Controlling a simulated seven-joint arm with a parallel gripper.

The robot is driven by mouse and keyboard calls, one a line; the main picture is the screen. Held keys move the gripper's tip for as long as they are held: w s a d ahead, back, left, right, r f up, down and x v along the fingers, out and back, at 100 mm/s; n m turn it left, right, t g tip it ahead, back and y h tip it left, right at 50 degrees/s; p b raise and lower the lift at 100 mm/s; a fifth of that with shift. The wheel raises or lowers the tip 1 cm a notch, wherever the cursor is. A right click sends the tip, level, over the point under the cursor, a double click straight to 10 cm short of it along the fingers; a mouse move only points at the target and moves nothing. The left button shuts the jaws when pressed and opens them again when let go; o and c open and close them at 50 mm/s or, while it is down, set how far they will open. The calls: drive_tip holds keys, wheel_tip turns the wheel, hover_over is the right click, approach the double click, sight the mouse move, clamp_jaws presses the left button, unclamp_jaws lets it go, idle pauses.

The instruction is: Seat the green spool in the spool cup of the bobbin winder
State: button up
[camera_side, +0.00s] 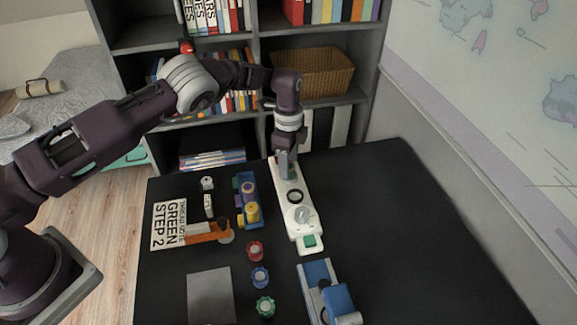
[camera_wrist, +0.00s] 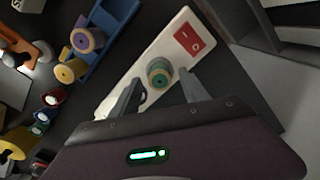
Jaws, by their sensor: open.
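The bobbin winder (camera_side: 281,178) is a long white machine on the black table. A spool with green thread and a tan flange (camera_wrist: 160,68) stands upright on the winder's white body (camera_wrist: 128,80) near its red switch (camera_wrist: 188,40), in the wrist view. My gripper (camera_wrist: 160,77) is open around this spool, one finger on each side, with visible gaps. The spool cup is hidden beneath the spool, so I cannot tell how deep it sits. In the side view my gripper (camera_side: 286,172) is low over the winder's far end and hides the spool.
A blue tray (camera_side: 241,203) with a purple and a yellow spool lies left of the winder. Red (camera_side: 255,250), blue (camera_side: 260,277) and green (camera_side: 265,306) small reels stand nearer the camera. A blue device (camera_side: 318,275) is at the front. The table's right side is clear.

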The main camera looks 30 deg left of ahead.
drive_tip(key=s+a+r+n+t+h, duration=0.1)
drive_tip(key=s+a+r+n, duration=0.15)
drive_tip(key=r, duration=1.05)
drive_tip(key=s+a+r+n+t, duration=0.1)
drive_tip(key=s+a+r+n, duration=0.15)
drive_tip(key=r, duration=1.15)
drive_tip(key=s+r+n, duration=0.4)
drive_tip(key=s+r, duration=0.4)
drive_tip(key=s, duration=0.3)
drive_tip(key=s+a+f+n+t+y, duration=0.1)
drive_tip(key=s+n, duration=0.5)
drive_tip(key=s, duration=1.9)
drive_tip(key=a+f+t, duration=0.1)
drive_tip(key=t, duration=0.1)
drive_tip(key=shift+a+f+n+t, duration=0.2)
drive_tip(key=shift+n+t, duration=0.1)
drive_tip(key=shift+n, duration=0.1)
